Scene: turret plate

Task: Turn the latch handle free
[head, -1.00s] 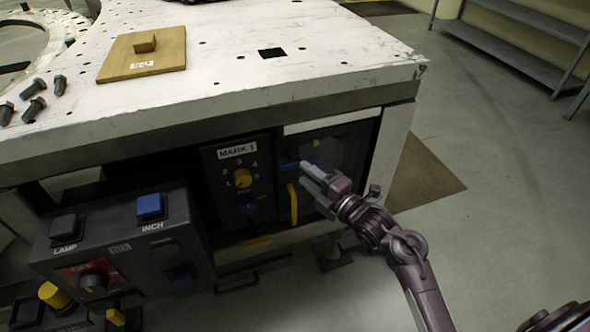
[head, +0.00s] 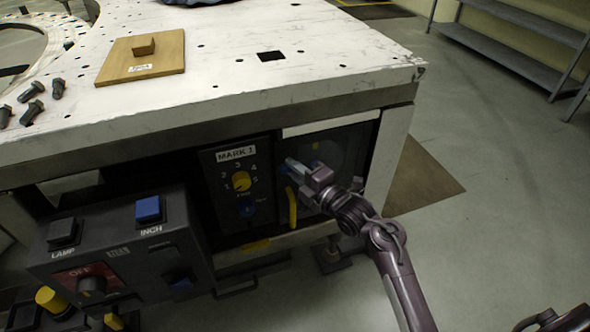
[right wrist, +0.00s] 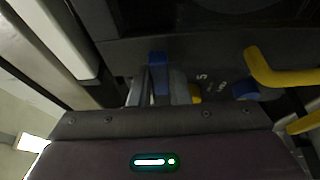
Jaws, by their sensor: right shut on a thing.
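A blue latch handle (head: 284,169) is on the dark front panel under the table's right corner. My right gripper (head: 297,168) reaches it from the right and covers much of it in the head view. In the right wrist view, a blue piece of the handle (right wrist: 158,72) stands between the two fingers of my right gripper (right wrist: 162,92), which is shut on it. The handle's exact angle is hard to tell behind the fingers.
A yellow pull handle (head: 291,207) is just below my right gripper. A MARK 1 panel with a yellow dial (head: 241,181) is to the left. A control box with a blue INCH button (head: 149,209) juts out further left. The white tabletop (head: 225,110) overhangs the panel.

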